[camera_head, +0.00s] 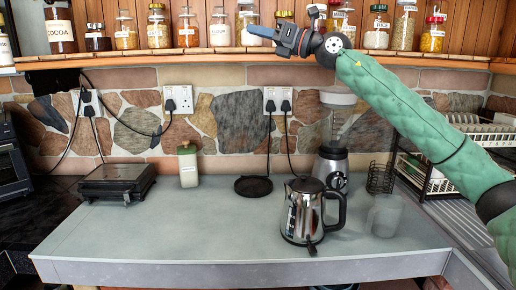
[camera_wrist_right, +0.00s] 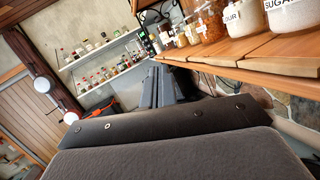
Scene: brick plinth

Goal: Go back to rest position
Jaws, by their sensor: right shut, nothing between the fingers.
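My right arm reaches in from the right in the head view, wrapped in a green padded sleeve. Its gripper (camera_head: 262,33) is raised in front of the wooden shelf at the top, pointing left. The gripper is shut and empty. In the right wrist view the dark fingers (camera_wrist_right: 165,88) sit together beyond the grey wrist housing, beside the shelf edge. My left gripper is not in either view.
Jars of dry goods line the shelf (camera_head: 150,57) close to my right gripper. Below, the grey counter (camera_head: 200,225) bears a kettle (camera_head: 303,213), a blender (camera_head: 334,150), a clear cup (camera_head: 384,215), a jar (camera_head: 188,165) and a black-lidded appliance (camera_head: 117,180). A dish rack (camera_head: 440,180) stands right.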

